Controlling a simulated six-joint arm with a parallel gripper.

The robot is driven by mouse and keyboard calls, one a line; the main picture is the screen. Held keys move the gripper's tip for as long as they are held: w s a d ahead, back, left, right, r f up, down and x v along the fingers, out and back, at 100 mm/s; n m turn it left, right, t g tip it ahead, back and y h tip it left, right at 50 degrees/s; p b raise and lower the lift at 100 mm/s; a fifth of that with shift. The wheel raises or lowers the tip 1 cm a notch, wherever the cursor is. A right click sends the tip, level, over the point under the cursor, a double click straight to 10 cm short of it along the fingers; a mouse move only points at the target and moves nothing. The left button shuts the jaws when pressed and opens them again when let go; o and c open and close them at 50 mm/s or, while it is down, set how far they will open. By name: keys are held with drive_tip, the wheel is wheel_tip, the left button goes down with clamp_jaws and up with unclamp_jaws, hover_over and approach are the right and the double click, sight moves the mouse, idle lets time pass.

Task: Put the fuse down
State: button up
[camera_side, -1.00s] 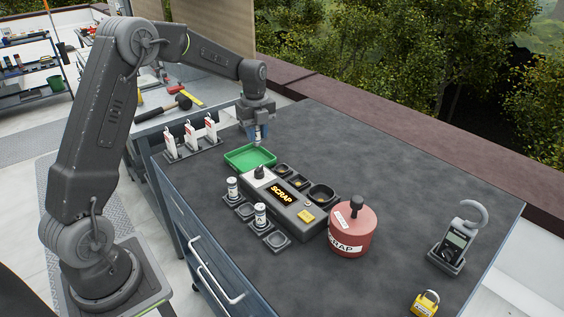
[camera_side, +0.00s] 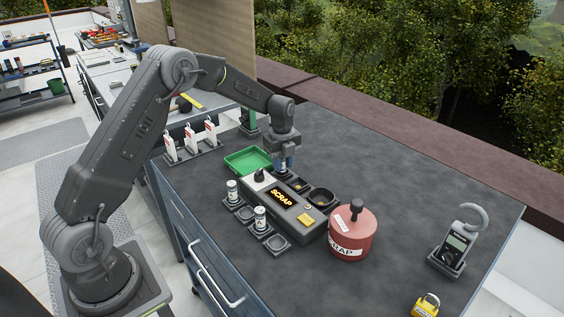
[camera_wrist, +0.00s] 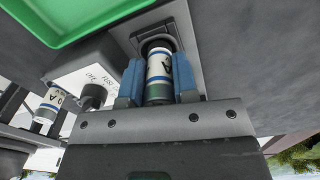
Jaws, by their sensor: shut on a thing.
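My gripper (camera_wrist: 159,80) is shut on a white fuse (camera_wrist: 160,67) with a blue band and a dark lettered label. The blue fingers hold it from both sides. The fuse's far end is at a dark round cup in a black holder (camera_wrist: 139,26); I cannot tell whether it is inside or just above. In the side view, my gripper (camera_side: 283,165) points down over the back end of the cup row, hiding the nearest cup and most of the fuse. The tester (camera_side: 282,199), reading SCRAP, stands beside the cups.
The green tray (camera_side: 233,164) is left of my gripper. Two fuses (camera_side: 232,191) (camera_side: 260,218) stand in front holders. An empty cup (camera_side: 320,197) is in the back row. The red SCRAP canister (camera_side: 352,236) stands right.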

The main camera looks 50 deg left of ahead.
drive_tip(key=shift+f, duration=0.1)
drive_tip(key=shift+f, duration=0.3)
drive_tip(key=o, duration=0.9)
